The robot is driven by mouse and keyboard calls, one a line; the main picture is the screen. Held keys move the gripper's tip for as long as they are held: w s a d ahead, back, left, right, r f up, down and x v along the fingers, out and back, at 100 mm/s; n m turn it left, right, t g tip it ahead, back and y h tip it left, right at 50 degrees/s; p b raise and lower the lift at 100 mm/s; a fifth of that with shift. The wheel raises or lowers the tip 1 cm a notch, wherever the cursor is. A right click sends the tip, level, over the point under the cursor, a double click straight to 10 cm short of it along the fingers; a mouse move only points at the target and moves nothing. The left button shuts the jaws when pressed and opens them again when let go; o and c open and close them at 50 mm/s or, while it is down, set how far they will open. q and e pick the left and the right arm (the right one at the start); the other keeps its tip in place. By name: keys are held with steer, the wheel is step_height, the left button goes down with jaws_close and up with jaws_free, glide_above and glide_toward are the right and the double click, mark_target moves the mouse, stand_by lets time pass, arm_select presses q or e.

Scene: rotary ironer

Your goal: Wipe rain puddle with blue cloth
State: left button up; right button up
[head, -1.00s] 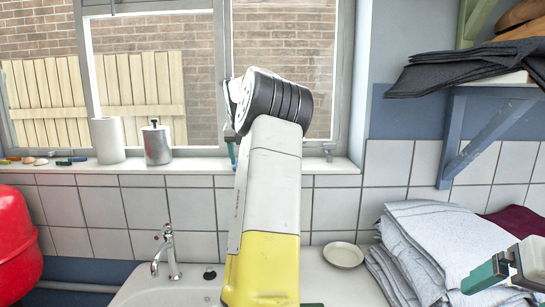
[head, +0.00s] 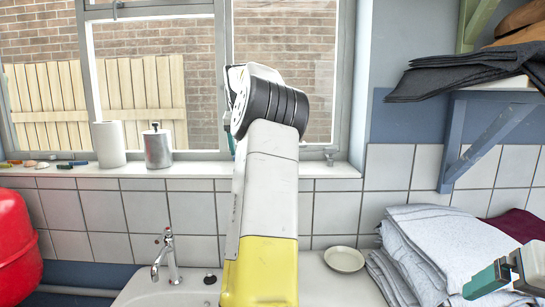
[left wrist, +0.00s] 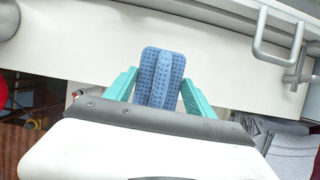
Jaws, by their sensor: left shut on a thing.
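The blue cloth (left wrist: 161,78) is dotted, folded and pinched between the teal fingers of my left gripper (left wrist: 159,80) in the left wrist view. It is over or against a pale surface by the window; contact cannot be told. In the head view my left arm hides the cloth and most of this gripper, with only a bit of teal (head: 231,144) showing before the window. The white windowsill (head: 215,170) runs behind the arm. I cannot make out a puddle on it. My right gripper (head: 487,281) is at the lower right, partly cut off, over folded towels.
A paper roll (head: 108,145) and a metal canister (head: 157,147) stand on the sill, left of my arm. A tap (head: 168,255) rises over the sink, with a small dish (head: 344,259) to the right. Folded pale towels (head: 440,240) are stacked at right, under a shelf.

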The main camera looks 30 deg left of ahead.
arm_select(q)
steer(key=shift+r, duration=0.4)
steer(key=shift+r, duration=1.55)
steer(key=shift+s, duration=0.1)
